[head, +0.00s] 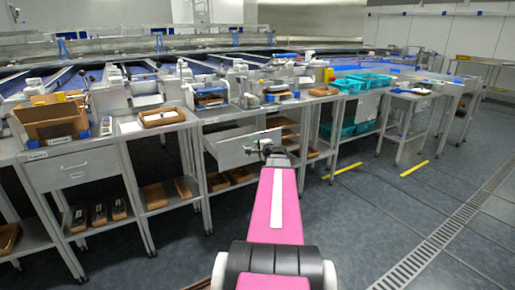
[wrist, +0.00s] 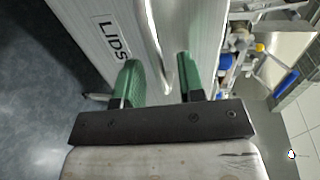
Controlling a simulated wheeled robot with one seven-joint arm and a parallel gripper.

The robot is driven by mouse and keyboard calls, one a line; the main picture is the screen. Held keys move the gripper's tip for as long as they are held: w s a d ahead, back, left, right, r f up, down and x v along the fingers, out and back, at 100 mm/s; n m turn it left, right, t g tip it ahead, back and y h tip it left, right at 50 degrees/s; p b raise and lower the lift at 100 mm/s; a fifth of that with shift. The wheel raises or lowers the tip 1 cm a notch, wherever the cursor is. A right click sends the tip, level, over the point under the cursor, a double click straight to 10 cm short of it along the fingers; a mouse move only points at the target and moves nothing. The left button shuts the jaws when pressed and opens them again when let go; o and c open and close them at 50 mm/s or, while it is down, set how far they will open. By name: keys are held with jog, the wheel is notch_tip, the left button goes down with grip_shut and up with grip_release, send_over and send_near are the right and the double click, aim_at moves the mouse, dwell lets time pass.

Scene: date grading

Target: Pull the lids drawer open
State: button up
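The lids drawer (head: 245,149) is a pale grey drawer in the middle bench. It stands out from the bench, and part of its inside shows above the front panel. In the wrist view its front (wrist: 100,22) carries the label LIDS (wrist: 112,41) and a curved metal handle (wrist: 158,45). My gripper (head: 266,150) is at the drawer front in the head view. In the wrist view its green fingers (wrist: 158,80) are spread apart on either side of the handle, with a gap to the left finger. The handle is closer to the right finger; contact is unclear.
A closed drawer (head: 75,169) is in the left bench. Brown trays (head: 161,117) and boxes sit on the benches and lower shelves. Teal crates (head: 343,85) stand to the right. The floor (head: 350,220) in front is clear, with a drain grate (head: 440,237) at right.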

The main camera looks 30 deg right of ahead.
jog(key=v, duration=0.9)
jog(key=shift+s, duration=0.4)
jog(key=shift+a, duration=0.1)
jog(key=w+a+f+n+g+y, duration=0.15)
jog(key=a+f+n+g, duration=0.35)
jog(key=a, duration=0.7)
jog(key=a+f+n+g+y, duration=0.3)
jog(key=a+f+n, duration=0.3)
jog(key=a, duration=0.6)
jog(key=s+a+f+n+g+h, duration=0.2)
jog(key=s+a+f+n+g, duration=0.1)
jog(key=a, duration=0.4)
jog(key=s+a+f+n+g+h, duration=0.2)
jog(key=s+a+f+n+g, duration=0.2)
jog(key=s+a+f, duration=0.2)
jog(key=shift+a+f+g, duration=0.3)
jog(key=shift+a+f, duration=0.35)
jog(key=shift+a, duration=0.5)
